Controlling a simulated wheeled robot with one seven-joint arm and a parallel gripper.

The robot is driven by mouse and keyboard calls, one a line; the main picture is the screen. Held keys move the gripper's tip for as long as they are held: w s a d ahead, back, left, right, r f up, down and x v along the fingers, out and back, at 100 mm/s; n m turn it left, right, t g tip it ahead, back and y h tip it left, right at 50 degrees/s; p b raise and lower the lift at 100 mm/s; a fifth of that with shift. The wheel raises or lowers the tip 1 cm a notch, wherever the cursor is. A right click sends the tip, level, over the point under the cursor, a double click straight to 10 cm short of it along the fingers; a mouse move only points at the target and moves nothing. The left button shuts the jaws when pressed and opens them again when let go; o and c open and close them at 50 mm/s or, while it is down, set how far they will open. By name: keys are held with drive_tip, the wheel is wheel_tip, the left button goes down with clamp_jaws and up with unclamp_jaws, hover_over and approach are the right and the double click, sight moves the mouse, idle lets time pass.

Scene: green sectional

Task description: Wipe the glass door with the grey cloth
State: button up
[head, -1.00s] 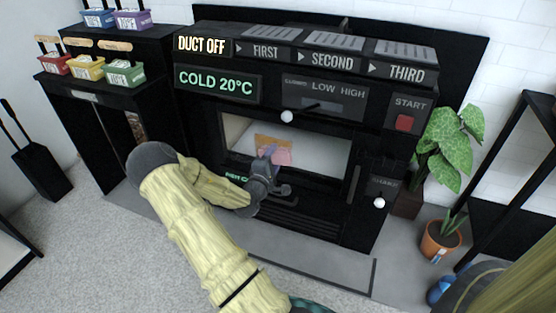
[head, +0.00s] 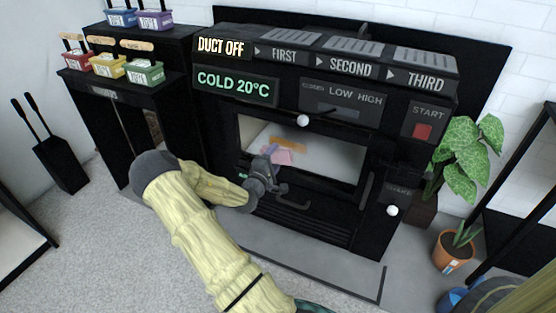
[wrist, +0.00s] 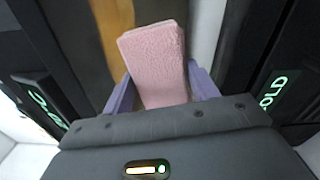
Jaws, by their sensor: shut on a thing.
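My gripper (head: 270,151) has purple fingers and is shut on a pink cloth (head: 281,157). The cloth looks pink, not grey. In the wrist view the cloth (wrist: 155,62) stands up between the two fingers (wrist: 158,92) as a thick, fuzzy pad. The glass door (head: 335,166) is the pale window in the black stove front. The cloth is in front of its left part. A brown-orange patch (head: 290,145) shows on the window beside and above the cloth, and a brown strip (wrist: 113,35) shows behind the cloth in the wrist view. I cannot tell whether the cloth touches the glass.
Below the window is a dark bar handle (head: 300,203). A white-knobbed slider (head: 303,121) sits above it, and another white knob (head: 392,210) is at lower right. Labelled bins (head: 107,66) stand at left, potted plants (head: 455,250) at right.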

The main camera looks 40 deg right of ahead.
sight(265, 149)
drive_tip(key=shift+w+d, duration=0.15)
drive_tip(key=shift+c, duration=0.3)
drive_tip(key=shift+r, duration=0.1)
drive_tip(key=shift+w, duration=0.35)
drive_tip(key=shift+w+a, duration=0.4)
drive_tip(key=shift+w, duration=0.25)
drive_tip(key=shift+w+a, duration=0.4)
drive_tip(key=shift+w, duration=0.2)
wheel_tip(265, 149, up, 2)
drive_tip(key=shift+d+r+p, duration=0.1)
drive_tip(key=shift+r+p, duration=0.05)
drive_tip(key=shift+p, duration=1.05)
drive_tip(key=shift+d+r, duration=0.1)
drive_tip(key=shift+r, duration=0.15)
